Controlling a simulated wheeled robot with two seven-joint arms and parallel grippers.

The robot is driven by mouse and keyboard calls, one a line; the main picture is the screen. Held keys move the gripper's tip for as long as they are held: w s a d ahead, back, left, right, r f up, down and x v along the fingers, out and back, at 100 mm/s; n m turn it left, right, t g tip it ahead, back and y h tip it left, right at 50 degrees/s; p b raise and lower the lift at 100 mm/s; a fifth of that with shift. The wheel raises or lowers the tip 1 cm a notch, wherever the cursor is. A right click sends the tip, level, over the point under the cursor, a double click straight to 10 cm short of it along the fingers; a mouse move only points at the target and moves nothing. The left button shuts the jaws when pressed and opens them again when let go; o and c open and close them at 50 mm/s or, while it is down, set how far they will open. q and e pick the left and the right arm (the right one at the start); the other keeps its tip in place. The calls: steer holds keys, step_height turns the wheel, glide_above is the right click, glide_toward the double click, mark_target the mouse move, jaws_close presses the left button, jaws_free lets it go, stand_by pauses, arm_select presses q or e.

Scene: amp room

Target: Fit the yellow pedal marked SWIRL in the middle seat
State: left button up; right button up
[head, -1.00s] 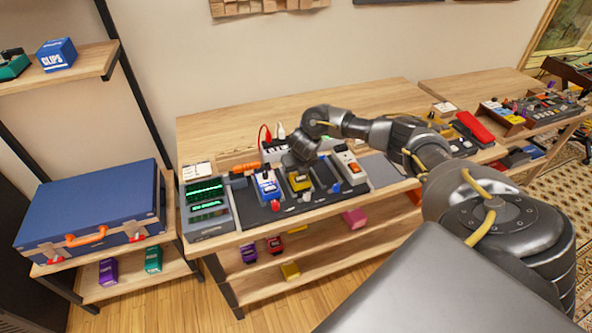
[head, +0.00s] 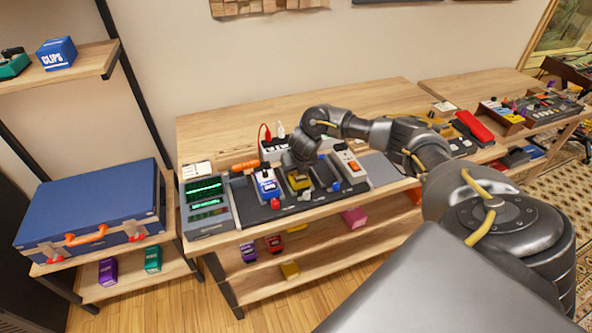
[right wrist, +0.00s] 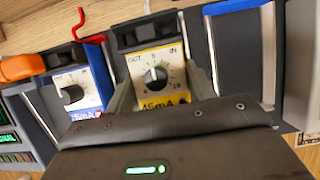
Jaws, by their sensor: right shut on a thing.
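The yellow pedal (head: 299,183) sits at the middle slot of the dark pedal board (head: 262,211), with a blue pedal on its left. In the right wrist view the yellow pedal (right wrist: 157,72) shows a white face, a black-and-white knob and a "45mA" label. The word SWIRL cannot be read. My right gripper (head: 299,166) reaches down over it and is shut on it, one finger on each side (right wrist: 163,92). Its lower end is hidden by the gripper, so I cannot tell if it is fully down. My left gripper is out of view.
The blue pedal (head: 266,184) stands close on the left, and a pale pedal (head: 349,165) with a red switch stands on the right. A meter with green screens (head: 206,203) flanks the board. A red cable (right wrist: 79,22) and power strip lie behind.

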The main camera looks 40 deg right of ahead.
steer(key=shift+s+a+f, duration=0.25)
steer(key=shift+s+f, duration=0.05)
steer(key=shift+f, duration=0.25)
steer(key=o, duration=1.3)
steer(key=c, duration=0.4)
steer(key=shift+o, duration=0.4)
steer(key=shift+s, duration=0.1)
steer(key=shift+w+d+r+p, duration=0.1)
steer(key=shift+w+r+p, duration=0.15)
steer(key=shift+r+p, duration=0.65)
step_height(320, 180, up, 2)
steer(key=shift+r+p, duration=0.1)
steer(key=shift+p, duration=0.6)
steer(key=shift+w+d+r+p, duration=0.1)
steer(key=shift+w+r+p, duration=0.05)
steer(key=shift+r+p, duration=1.5)
